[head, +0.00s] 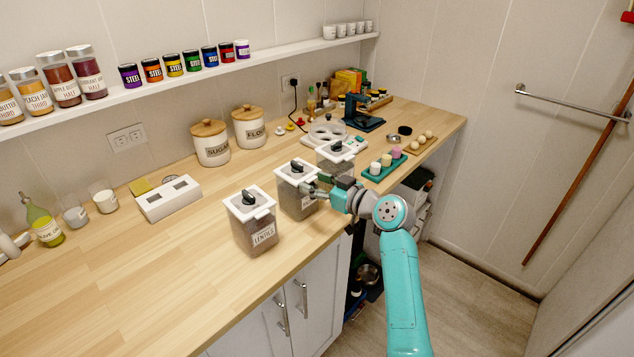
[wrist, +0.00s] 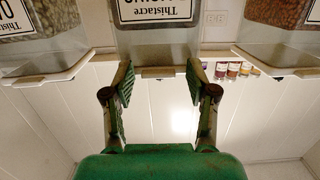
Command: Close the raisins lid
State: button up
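Three clear square jars with white lids and black knobs stand in a row on the counter. The middle jar (head: 296,203) is the one in front of my gripper; in the wrist view its label (wrist: 155,10) shows upside down and partly cut off, ending in letters like "ISINS". Its lid (head: 291,172) shows in the head view; I cannot tell whether it is fully seated. My gripper (wrist: 160,85) is open and empty, pointing at the middle jar's front near lid height. In the head view my gripper (head: 319,187) overlaps that jar's right side; contact is unclear.
The lentils jar (head: 254,230) stands on the left, and another jar (head: 336,150) behind on the right. Sugar (head: 211,147) and flour (head: 250,130) canisters stand near the wall. The left counter front is clear.

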jog(key=shift+d+r, duration=0.1)
jog(key=shift+r, duration=0.05)
jog(key=shift+s+d, duration=0.2)
jog(key=shift+d, duration=0.05)
jog(key=v, duration=1.1)
jog(key=shift+r, duration=0.1)
